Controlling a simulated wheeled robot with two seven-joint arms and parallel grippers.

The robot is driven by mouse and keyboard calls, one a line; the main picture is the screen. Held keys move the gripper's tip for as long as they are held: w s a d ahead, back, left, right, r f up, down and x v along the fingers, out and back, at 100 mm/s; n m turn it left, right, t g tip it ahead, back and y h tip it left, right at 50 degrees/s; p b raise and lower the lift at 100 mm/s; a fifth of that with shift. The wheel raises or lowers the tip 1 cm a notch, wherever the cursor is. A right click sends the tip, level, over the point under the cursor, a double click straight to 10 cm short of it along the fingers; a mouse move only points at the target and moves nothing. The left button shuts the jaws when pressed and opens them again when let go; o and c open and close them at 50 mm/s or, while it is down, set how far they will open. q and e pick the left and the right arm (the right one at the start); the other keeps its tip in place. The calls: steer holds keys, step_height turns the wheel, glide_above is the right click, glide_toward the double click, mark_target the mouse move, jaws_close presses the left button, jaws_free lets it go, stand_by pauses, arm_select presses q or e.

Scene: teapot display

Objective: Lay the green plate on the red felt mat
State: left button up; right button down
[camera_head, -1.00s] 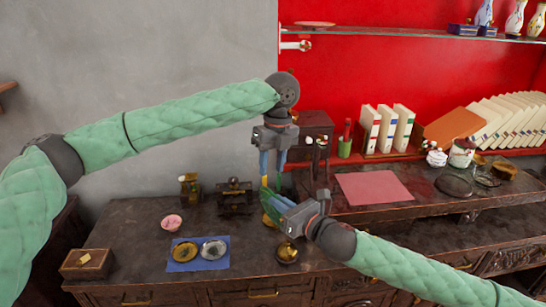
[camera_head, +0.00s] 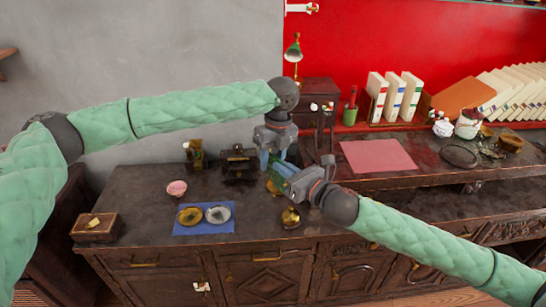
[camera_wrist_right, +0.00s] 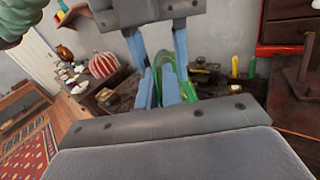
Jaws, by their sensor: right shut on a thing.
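The green plate (camera_head: 274,185) is held up on edge above the dark desk, between my two grippers. In the right wrist view a green, glossy part of it (camera_wrist_right: 170,82) shows between the blue fingers. My right gripper (camera_head: 281,181) is shut on the plate. My left gripper (camera_head: 271,158) comes down from above at the plate; its two fingers stand apart, and I cannot tell whether they touch it. The red felt mat (camera_head: 378,155) lies flat and bare on the raised desk top, to the right of both grippers.
A blue mat (camera_head: 204,231) with a gold and a silver dish lies left of the grippers. A brass pot (camera_head: 290,217) stands below my right gripper. Books (camera_head: 394,97) stand behind the red mat.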

arm_select(q)
jaws_close()
arm_select(e)
steer(key=c, duration=1.5)
jaws_free()
